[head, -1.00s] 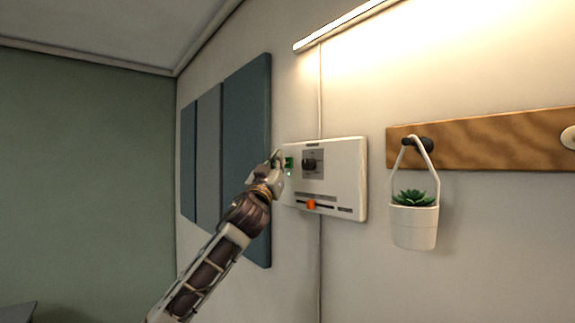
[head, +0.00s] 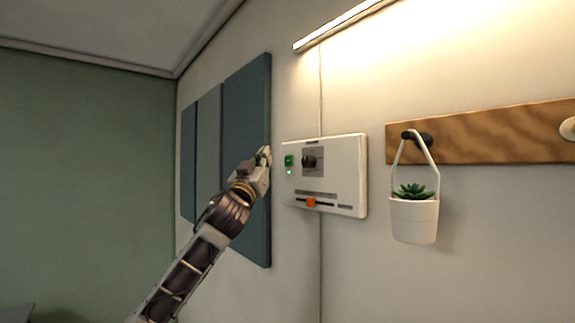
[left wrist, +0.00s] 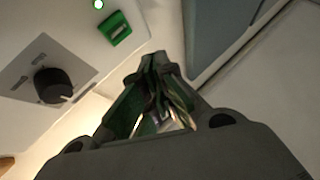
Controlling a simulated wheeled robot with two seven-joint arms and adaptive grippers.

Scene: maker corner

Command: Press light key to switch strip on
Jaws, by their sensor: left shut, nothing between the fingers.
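A white control panel (head: 345,180) is mounted on the wall. The green light key (head: 289,161) is at its upper left; it also shows in the left wrist view (left wrist: 117,29). A small lamp (left wrist: 98,4) next to the key glows green. The light strip (head: 345,25) on the wall above is lit and brightens the wall. My left gripper (head: 265,155) is shut and empty, to the left of the key and apart from it. In the left wrist view its closed fingers (left wrist: 160,75) are below and right of the key. My right gripper is not in view.
The panel also bears a black knob (head: 309,162) and an orange slider (head: 311,202). Blue-grey wall panels (head: 245,130) are behind my left gripper. A white hanging pot (head: 414,220) with a plant hangs from a wooden rail (head: 490,135) at the right.

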